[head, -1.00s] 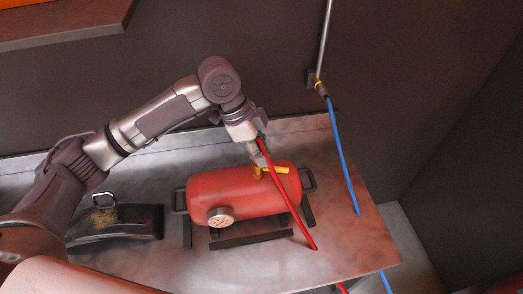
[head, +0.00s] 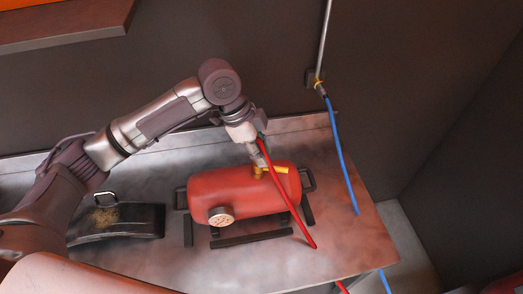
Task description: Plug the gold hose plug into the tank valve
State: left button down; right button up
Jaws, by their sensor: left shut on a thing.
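The red tank (head: 240,193) lies on its side on the metal bench, with a round gauge (head: 221,216) on its near left side. The brass tank valve (head: 278,169) with a yellow handle sits on top towards the right end. My left gripper (head: 258,158) points down just above and behind the valve, shut on the hose end. The red hose (head: 287,202) runs from the gripper down across the tank's right part to the bench. The gold plug is mostly hidden by the fingers, so I cannot tell whether it touches the valve. My right gripper is out of view.
A black fender-like case (head: 118,222) with a handle lies left of the tank. A blue hose (head: 343,160) hangs from a wall pipe (head: 324,45) at the right. The metal bench (head: 350,245) is bare at the front right. A shelf (head: 70,30) juts out at upper left.

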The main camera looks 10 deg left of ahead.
pick_arm(q)
jog(key=shift+f, duration=0.6)
jog(key=c, duration=0.8)
grip_release()
jog(key=shift+r, duration=0.1)
jog(key=v, duration=1.2)
